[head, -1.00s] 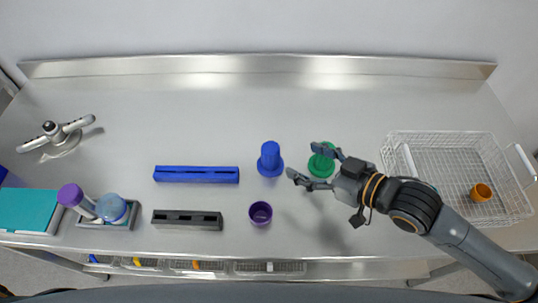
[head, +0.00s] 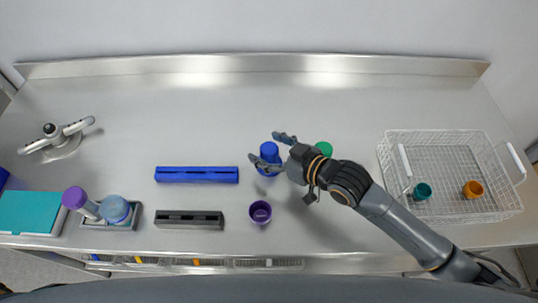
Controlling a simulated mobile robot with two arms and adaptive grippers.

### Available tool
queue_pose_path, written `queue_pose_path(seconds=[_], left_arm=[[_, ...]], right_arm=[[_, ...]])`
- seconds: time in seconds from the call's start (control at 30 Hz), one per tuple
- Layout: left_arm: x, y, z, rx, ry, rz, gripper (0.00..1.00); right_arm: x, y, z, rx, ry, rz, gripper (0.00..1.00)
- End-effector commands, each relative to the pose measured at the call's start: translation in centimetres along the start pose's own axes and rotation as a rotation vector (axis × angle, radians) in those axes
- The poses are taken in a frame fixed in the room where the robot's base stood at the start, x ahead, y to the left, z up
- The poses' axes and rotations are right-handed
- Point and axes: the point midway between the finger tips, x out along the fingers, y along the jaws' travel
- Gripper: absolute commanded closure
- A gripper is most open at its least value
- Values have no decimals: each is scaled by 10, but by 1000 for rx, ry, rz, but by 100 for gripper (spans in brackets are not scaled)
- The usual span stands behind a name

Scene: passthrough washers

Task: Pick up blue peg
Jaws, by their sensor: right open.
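The blue peg (head: 269,152) stands upright on the steel table, near the middle of the head view. It has a round body on a wider base. My right gripper (head: 266,147) is open at the peg, with one finger on its far right side and the other on its near left side. The fingers and palm hide part of the peg's base. I cannot tell whether a finger touches it. My left gripper is not in view.
A green piece (head: 324,149) is partly hidden behind my right arm. A purple cup (head: 260,212) stands in front. A blue slotted block (head: 197,174) and a dark slotted block (head: 189,220) lie left. A wire basket (head: 449,134) at right holds teal and orange pieces.

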Motion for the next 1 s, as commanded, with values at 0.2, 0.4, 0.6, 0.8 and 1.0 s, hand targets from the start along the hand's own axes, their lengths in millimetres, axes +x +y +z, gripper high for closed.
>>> queue_pose_path(seconds=[0.2, 0.4, 0.6, 0.8, 1.0], left_arm=[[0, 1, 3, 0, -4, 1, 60], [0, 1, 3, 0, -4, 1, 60], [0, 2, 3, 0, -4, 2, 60], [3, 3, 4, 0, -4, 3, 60], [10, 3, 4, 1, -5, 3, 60]], right_arm=[[0, 0, 0, 1, 0, 0, 55], [0, 0, 0, 1, 0, 0, 91], [0, 0, 0, 1, 0, 0, 91], [-3, 0, -7, 1, 3, -1, 91], [-16, -2, -32, -1, 6, -2, 91]])
